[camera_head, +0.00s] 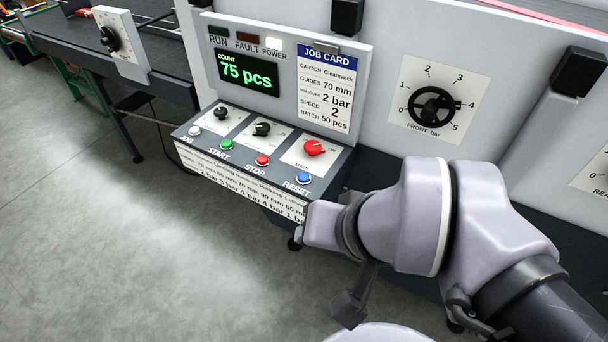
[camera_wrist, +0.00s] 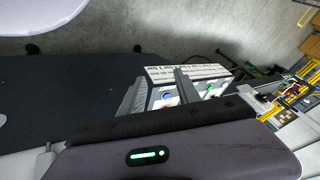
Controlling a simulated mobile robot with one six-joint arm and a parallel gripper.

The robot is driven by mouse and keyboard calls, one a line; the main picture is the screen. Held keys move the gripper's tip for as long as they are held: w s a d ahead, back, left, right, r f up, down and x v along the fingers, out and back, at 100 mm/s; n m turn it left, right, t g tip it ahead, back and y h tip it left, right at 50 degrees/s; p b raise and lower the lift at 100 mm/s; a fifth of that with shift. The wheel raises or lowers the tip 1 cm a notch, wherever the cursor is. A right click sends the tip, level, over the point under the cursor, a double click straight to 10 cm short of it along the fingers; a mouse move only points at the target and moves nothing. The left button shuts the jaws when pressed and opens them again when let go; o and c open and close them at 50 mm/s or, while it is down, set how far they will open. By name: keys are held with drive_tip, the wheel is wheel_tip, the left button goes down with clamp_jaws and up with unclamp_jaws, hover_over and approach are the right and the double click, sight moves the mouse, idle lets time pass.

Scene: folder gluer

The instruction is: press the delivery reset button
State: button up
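The blue RESET button (camera_head: 304,178) is at the right end of the front row on the sloped control panel (camera_head: 180,134). It also shows in the wrist view (camera_wrist: 167,97), in the gap between my two grey fingers. My gripper (camera_wrist: 160,90) appears open and empty, its fingers apart and pointing at the panel. How far the fingertips are from the button is unclear. In the head view my fingers are hidden; my wrist is just right of the panel's right end.
Left of RESET are red STOP (camera_head: 262,160), green START (camera_head: 222,143) and white JOG (camera_head: 195,131) buttons. Behind them are a red MAIN knob (camera_head: 314,147) and two black knobs. The display (camera_head: 246,73) reads 75 pcs; the POWER lamp (camera_head: 274,43) is lit white. Open floor lies in front.

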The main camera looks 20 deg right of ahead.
clamp_jaws()
idle(1.4)
